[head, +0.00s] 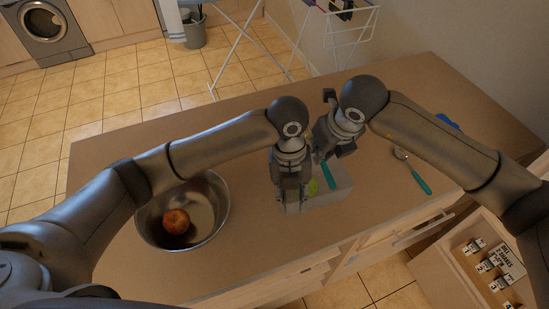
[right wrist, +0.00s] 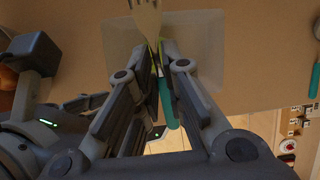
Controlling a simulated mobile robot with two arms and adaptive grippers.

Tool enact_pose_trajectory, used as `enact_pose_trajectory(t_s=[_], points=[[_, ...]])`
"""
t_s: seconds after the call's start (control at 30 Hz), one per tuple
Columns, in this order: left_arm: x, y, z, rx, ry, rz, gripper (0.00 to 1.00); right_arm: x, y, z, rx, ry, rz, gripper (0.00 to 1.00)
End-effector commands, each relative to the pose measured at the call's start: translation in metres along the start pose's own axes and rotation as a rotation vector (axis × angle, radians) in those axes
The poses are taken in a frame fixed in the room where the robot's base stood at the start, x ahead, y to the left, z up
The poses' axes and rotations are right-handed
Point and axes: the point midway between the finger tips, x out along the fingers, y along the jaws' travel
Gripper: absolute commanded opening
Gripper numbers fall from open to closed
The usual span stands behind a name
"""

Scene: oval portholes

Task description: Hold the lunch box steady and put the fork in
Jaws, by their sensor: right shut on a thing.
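The lunch box (head: 340,187) is a pale, open box on the counter, partly hidden by my arms. My left gripper (head: 291,201) points down at its left end; whether the fingers grip the wall is unclear. My right gripper (head: 322,158) is above the box, shut on the fork (head: 327,175), whose teal handle hangs down. In the right wrist view the fork's metal tines (right wrist: 146,16) stick out past the fingers, with the pale box (right wrist: 122,42) behind. A green item (head: 312,187) shows inside the box.
A spoon with a teal handle (head: 421,183) lies to the right. A blue item (head: 447,121) is farther back. The counter's front edge is close to the box.

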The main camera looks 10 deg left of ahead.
Motion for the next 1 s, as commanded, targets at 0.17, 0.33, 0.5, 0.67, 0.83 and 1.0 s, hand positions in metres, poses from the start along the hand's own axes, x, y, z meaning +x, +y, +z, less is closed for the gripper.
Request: enact_pose_trajectory(t_s=[0.17,0.33,0.5,0.67,0.83,1.0], points=[[-0.029,0.028,0.057,-0.206,-0.116,0.006,0.28,0.0,0.0,0.0,0.0,0.0,0.0,0.0],[-0.04,0.039,0.077,-0.288,-0.158,0.002,0.28,0.0,0.0,0.0,0.0,0.0,0.0,0.0],[-0.026,0.041,0.081,-0.3,-0.16,0.0,0.28,0.0,0.0,0.0,0.0,0.0,0.0,0.0],[0.003,0.041,0.085,-0.299,-0.16,0.001,0.28,0.0,0.0,0.0,0.0,0.0,0.0,0.0],[0.035,0.042,0.09,-0.298,-0.159,0.001,0.28,0.0,0.0,0.0,0.0,0.0,0.0,0.0],[0.06,0.042,0.094,-0.297,-0.161,0.0,0.28,0.0,0.0,0.0,0.0,0.0,0.0,0.0]])
